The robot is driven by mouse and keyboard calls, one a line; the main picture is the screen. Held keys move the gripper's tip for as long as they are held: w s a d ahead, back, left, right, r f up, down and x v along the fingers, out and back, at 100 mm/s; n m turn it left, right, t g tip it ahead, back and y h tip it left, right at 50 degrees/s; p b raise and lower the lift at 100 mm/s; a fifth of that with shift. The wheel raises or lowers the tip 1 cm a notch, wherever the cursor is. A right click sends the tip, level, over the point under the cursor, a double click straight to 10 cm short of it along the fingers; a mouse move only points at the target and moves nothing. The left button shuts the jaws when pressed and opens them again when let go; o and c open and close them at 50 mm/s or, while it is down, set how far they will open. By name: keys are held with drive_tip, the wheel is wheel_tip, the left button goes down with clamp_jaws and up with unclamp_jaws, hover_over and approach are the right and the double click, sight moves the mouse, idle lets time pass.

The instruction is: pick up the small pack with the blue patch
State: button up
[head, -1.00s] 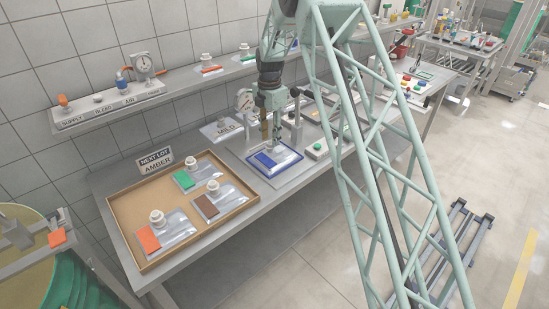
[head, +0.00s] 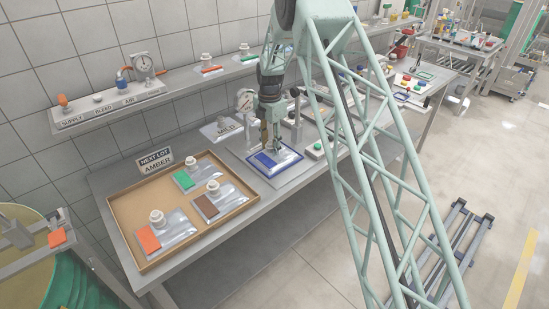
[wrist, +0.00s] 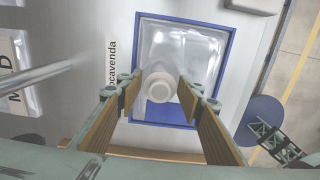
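The small clear pack with the blue patch (head: 265,161) lies flat inside a blue-edged frame on the bench in the head view. In the wrist view the pack (wrist: 185,48) shows its clear film and a round white cap (wrist: 159,88). My gripper (head: 271,148) points down over the pack. In the wrist view my gripper (wrist: 160,80) is open, with one tan-padded finger on each side of the cap. Small gaps seem to show between the fingers and the cap. The lower part of the pack is partly hidden by the fingers.
A cardboard-coloured tray (head: 128,203) to the left holds packs with green (head: 184,180), brown (head: 207,207) and orange (head: 150,238) patches. A "MILD" card (head: 226,128) and a post (head: 296,122) stand close to the pack. A wall shelf (head: 185,81) runs behind.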

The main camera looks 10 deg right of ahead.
sight(270, 142)
drive_tip(key=shift+c, duration=0.7)
drive_tip(key=c, duration=0.6)
drive_tip(key=shift+o, duration=0.2)
drive_tip(key=shift+r, duration=0.15)
drive_tip(key=shift+r, duration=1.6)
drive_tip(key=s+a, duration=0.1)
drive_tip(key=s, duration=0.7)
drive_tip(key=s+a+r, duration=0.1)
drive_tip(key=s, duration=0.6)
drive_tip(key=shift+s+a+r+b, duration=0.25)
drive_tip(key=shift+s+b, duration=0.05)
drive_tip(key=shift+s, duration=0.1)
